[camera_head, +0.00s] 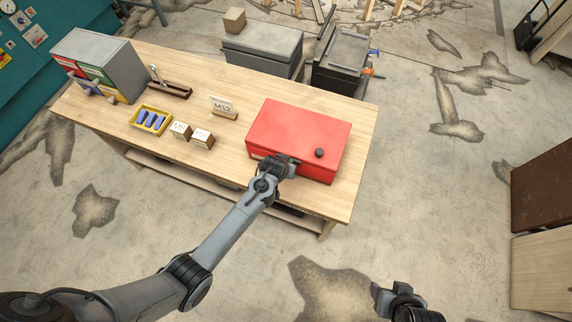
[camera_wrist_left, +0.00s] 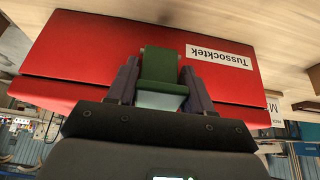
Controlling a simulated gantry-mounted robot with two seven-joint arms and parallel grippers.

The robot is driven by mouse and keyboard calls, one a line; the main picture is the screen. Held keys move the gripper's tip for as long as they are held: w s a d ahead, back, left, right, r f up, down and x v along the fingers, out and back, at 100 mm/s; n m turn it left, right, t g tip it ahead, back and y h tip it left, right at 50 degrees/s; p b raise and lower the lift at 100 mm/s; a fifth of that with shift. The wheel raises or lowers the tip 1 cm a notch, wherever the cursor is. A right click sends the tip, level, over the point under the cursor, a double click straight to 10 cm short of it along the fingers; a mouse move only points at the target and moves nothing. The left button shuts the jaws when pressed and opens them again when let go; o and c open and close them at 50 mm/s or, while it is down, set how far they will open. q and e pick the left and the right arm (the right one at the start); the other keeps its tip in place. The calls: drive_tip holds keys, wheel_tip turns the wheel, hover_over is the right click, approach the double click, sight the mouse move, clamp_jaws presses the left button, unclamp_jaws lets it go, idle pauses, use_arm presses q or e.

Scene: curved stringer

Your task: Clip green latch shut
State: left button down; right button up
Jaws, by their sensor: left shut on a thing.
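A red box (camera_head: 300,132) with a closed lid and a black knob (camera_head: 319,153) on top stands near the right end of the workbench. My left gripper (camera_head: 281,164) is at the box's front side, and the latch is hidden behind it in the head view. In the left wrist view the green latch (camera_wrist_left: 162,68) sits on the red box front (camera_wrist_left: 85,60), between the two fingers of my left gripper (camera_wrist_left: 160,88). The fingers are shut on the latch. My right gripper (camera_head: 378,294) is at the bottom right, away from the bench; its opening is unclear.
The wooden workbench (camera_head: 335,205) also holds a yellow tray (camera_head: 151,120) of blue pieces, small labelled blocks (camera_head: 191,135), an M12 sign (camera_head: 223,105) and a drawer cabinet (camera_head: 100,62). Dark toolboxes (camera_head: 262,50) stand behind the bench. A white "Tussocktek" label (camera_wrist_left: 219,54) is beside the latch.

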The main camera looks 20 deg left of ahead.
use_arm(q)
drive_tip(key=shift+w+r+g+p, duration=0.15)
drive_tip(key=shift+w+g+p, duration=0.35)
drive_tip(key=shift+g, duration=0.3)
drive_tip(key=shift+s, duration=0.15)
drive_tip(key=c, duration=0.5)
unclamp_jaws()
drive_tip(key=shift+c, duration=0.2)
drive_tip(key=shift+r, duration=0.5)
drive_tip(key=v, duration=0.9)
drive_tip(key=shift+s+r, duration=0.15)
drive_tip(key=shift+r, duration=0.15)
